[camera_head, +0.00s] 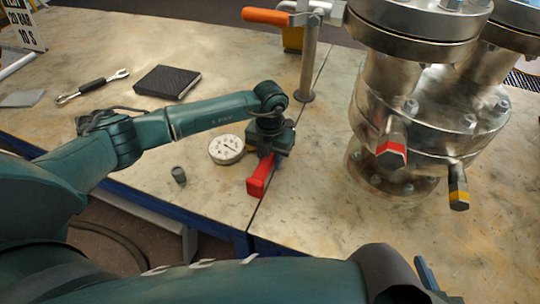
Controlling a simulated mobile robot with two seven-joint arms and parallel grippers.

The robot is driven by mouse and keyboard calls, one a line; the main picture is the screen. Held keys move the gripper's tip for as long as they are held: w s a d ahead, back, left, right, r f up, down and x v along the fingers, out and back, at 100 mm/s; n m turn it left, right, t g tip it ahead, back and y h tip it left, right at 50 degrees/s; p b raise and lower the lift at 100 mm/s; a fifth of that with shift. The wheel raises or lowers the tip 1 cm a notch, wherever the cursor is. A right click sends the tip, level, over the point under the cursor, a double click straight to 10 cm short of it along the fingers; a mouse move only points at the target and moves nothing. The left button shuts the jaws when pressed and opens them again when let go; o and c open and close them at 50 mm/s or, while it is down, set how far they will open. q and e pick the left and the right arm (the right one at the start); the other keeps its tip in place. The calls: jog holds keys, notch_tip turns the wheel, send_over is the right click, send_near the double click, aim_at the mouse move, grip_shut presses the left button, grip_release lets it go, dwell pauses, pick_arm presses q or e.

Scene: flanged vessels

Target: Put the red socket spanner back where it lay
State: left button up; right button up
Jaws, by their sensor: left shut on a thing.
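My left gripper (266,153) is over the table just left of the seam between the two table tops, pointing down. It is shut on the red socket spanner (261,176). The spanner's red body sticks out below the jaws, with its lower end towards the front. Its upper part is hidden by the gripper, and I cannot tell whether its lower end touches the table.
A round dial gauge (227,149) lies just left of the gripper, with a small dark cylinder (178,174) in front. Flanged vessels (432,110) stand right. An orange-handled valve on a post (308,60) stands behind. A black box (168,82) and a wrench (93,86) lie back left.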

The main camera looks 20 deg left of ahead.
pick_arm(q)
jog(key=shift+f, duration=0.3)
jog(key=shift+f+b, duration=0.4)
jog(key=shift+f, duration=0.05)
dwell(0.3)
jog(key=o, duration=1.1)
jog(key=shift+c, duration=0.2)
jog(key=shift+o, duration=0.4)
jog(key=shift+f, duration=0.1)
